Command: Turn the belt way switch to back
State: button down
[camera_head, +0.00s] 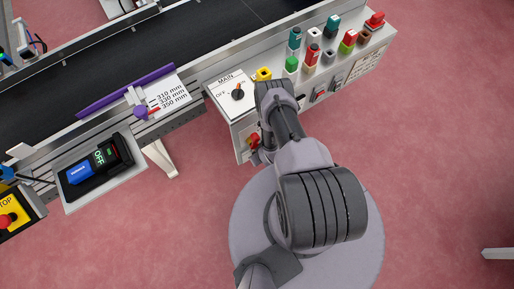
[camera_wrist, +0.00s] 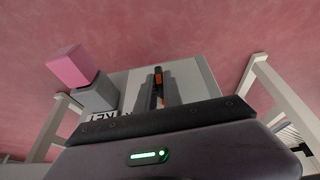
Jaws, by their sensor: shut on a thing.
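In the wrist view, my gripper (camera_wrist: 158,96) has its dark fingers close together on a small black and orange switch handle (camera_wrist: 158,75). It stands out from a light grey panel face (camera_wrist: 188,75). I take the handle for the belt way switch; its direction marks are not readable, and the lettering (camera_wrist: 103,116) beside it is partly cut off by my gripper body. In the head view, my wrist and arm cover the fingertips and the switch handle at the front of the control box (camera_head: 222,101).
A pink block (camera_wrist: 68,63) on a grey block (camera_wrist: 95,95) stands left of my fingers. The conveyor belt (camera_head: 150,47) runs behind. Pink floor (camera_head: 440,160) is open at right.

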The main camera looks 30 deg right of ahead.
jog(key=shift+d+f+m+y+b, duration=0.1)
jog(key=shift+d+m+y+b, duration=0.15)
jog(key=shift+y, duration=0.7)
jog(key=shift+d+m+y+b, duration=0.15)
jog(key=shift+d+y, duration=0.05)
jog(key=shift+y, duration=0.8)
jog(key=shift+d+f+m+y+b, duration=0.1)
jog(key=shift+d+m+y+b, duration=0.15)
jog(key=shift+y, duration=0.7)
jog(key=shift+w+r, duration=0.1)
jog(key=c, duration=1.5)
grip_release()
jog(key=shift+a, duration=0.1)
jog(key=p+v, duration=0.1)
jog(key=v, duration=0.4)
jog(key=p+v, duration=0.2)
jog(key=v, duration=0.4)
jog(key=p+v, duration=0.2)
jog(key=v, duration=0.4)
jog(key=shift+d, duration=0.35)
